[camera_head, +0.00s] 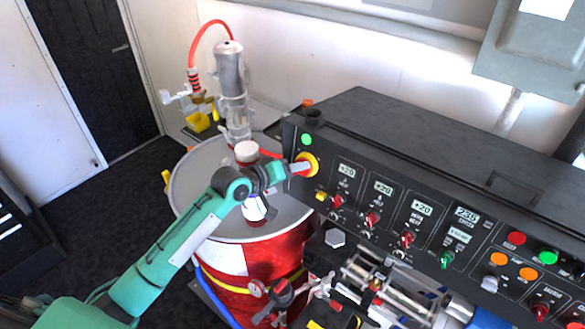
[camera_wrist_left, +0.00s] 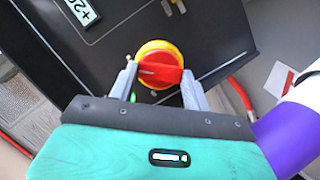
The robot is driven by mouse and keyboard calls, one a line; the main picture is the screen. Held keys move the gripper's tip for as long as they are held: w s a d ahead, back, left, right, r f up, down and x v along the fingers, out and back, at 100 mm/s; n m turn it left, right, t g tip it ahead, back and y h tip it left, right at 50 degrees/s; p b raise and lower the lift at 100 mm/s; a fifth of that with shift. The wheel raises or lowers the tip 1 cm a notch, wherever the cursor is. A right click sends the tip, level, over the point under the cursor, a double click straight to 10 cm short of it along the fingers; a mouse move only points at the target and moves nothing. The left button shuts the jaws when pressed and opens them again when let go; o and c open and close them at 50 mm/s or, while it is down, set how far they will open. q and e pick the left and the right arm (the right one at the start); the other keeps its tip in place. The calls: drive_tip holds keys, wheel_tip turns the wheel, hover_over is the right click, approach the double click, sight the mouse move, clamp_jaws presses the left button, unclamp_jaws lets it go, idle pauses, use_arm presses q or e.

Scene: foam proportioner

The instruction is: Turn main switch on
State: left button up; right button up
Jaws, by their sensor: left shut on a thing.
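The main switch (camera_wrist_left: 160,68) is a red knob on a yellow round base at the left end of the black control panel. It also shows in the head view (camera_head: 305,165), where my left gripper partly covers it. My left gripper (camera_wrist_left: 162,85) has one finger on each side of the red knob and is shut on it. It also shows in the head view (camera_head: 296,168), reaching the panel from the left. The red handle looks about crosswise between the fingers in the wrist view. My right gripper is not in view.
A red drum (camera_head: 270,262) with a grey lid stands below my left arm. A pump (camera_head: 231,90) with a red hose rises behind it. The black panel (camera_head: 400,190) carries several displays, knobs and buttons right of the switch. A green light (camera_head: 306,139) sits above the switch.

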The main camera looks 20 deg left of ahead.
use_arm(q)
drive_tip(key=shift+m, duration=0.4)
drive_tip(key=o, duration=1)
drive_tip(key=b+v, duration=0.5)
drive_tip(key=v, duration=0.8)
drive_tip(key=shift+s+a+r, duration=0.1)
drive_tip(key=shift+s+r, duration=0.05)
drive_tip(key=shift+s, duration=0.1)
